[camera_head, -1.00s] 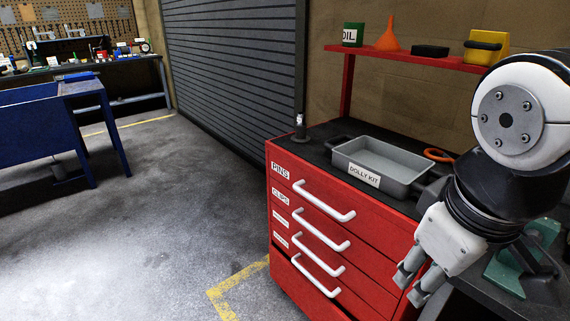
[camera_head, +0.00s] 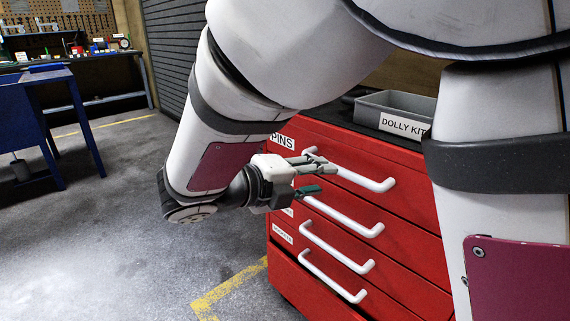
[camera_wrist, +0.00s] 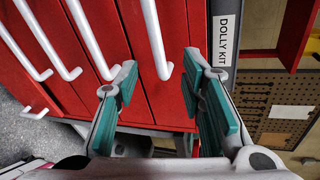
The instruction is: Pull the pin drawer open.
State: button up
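The pin drawer (camera_head: 405,170) is the top drawer of a red cabinet, with a "PINS" label at its left end. It looks shut. Its white bar handle (camera_head: 362,178) also shows in the wrist view (camera_wrist: 156,38). My gripper (camera_head: 312,175) is at the left part of this handle, fingers pointing right. In the wrist view my gripper (camera_wrist: 160,78) is open, with teal pads on either side of the handle's end. A gap shows on both sides, and no contact is visible. My arm hides part of the drawer front and label.
Lower drawers have similar white handles (camera_head: 342,217) close below my gripper. A grey "DOLLY KIT" tray (camera_head: 392,103) stands on the cabinet top. A blue bench (camera_head: 40,95) is at the left. The floor (camera_head: 120,240) between is clear.

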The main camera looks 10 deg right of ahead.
jog(key=w+a+f+n+t+b, duration=0.1)
jog(key=w+a+f+n, duration=0.1)
jog(key=a+n, duration=0.1)
jog(key=b+x, duration=0.1)
jog(key=x, duration=0.3)
jog(key=b+x, duration=0.2)
jog(key=x, duration=0.3)
jog(key=r+b+x, duration=0.1)
jog(key=b+x, duration=0.1)
jog(key=x, duration=0.2)
jog(key=shift+w+d+f, duration=0.1)
jog(key=shift+w+d, duration=0.1)
jog(key=shift+w, duration=0.25)
jog(key=shift+c, duration=0.5)
grip_shut()
